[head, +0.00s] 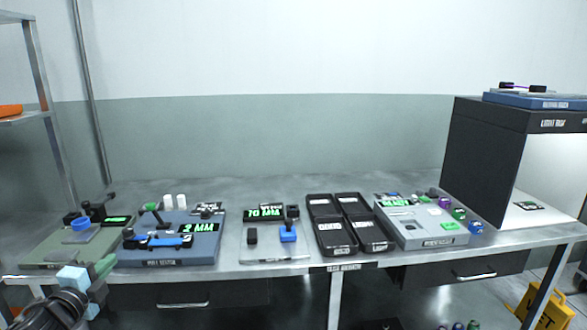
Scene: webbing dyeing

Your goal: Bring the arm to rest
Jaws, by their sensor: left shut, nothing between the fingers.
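My left arm comes in at the bottom left corner, dark and ribbed. My left gripper (98,270) is at its end, with pale blue and green parts. It is shut and holds nothing. It is in front of the table's front edge, below the green-grey device (50,249) at the left end of the table. My right gripper is not in view.
The steel table (290,190) carries a blue pull tester (190,250), a small gauge (264,213), black trays (345,225) and a grey device (420,232). A light box (487,150) stands at right, a shelf (22,120) at left. Drawers (465,272) hang below.

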